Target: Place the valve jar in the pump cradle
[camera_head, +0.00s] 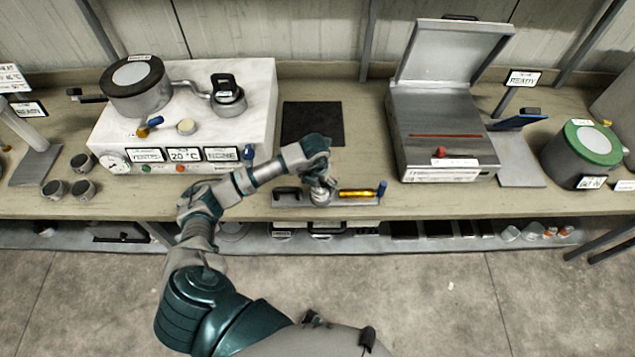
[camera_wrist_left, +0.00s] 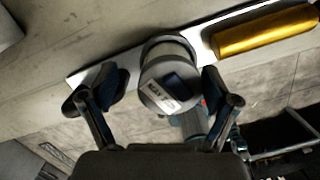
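A grey metal jar with a label and a dark square on its lid stands between the fingers of my left gripper (camera_wrist_left: 160,98). I take this jar (camera_wrist_left: 165,82) to be the valve jar; the label is too blurred to read. My left gripper (camera_head: 320,190) is open, with a gap on the jar's left side and the right finger close to it. The jar is over a pale plate (camera_head: 283,203) with a gold cylinder (camera_head: 357,195), likely the pump cradle. Whether the jar is seated there is hidden. My right gripper cannot be made out.
A white heater unit (camera_head: 260,110) with a pot (camera_head: 150,98) and a black-topped jar (camera_head: 228,100) stands at left. A steel case (camera_head: 440,125) with its lid up stands at right, near a green-topped pot (camera_head: 575,165). A black mat (camera_head: 312,122) lies clear behind my left gripper.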

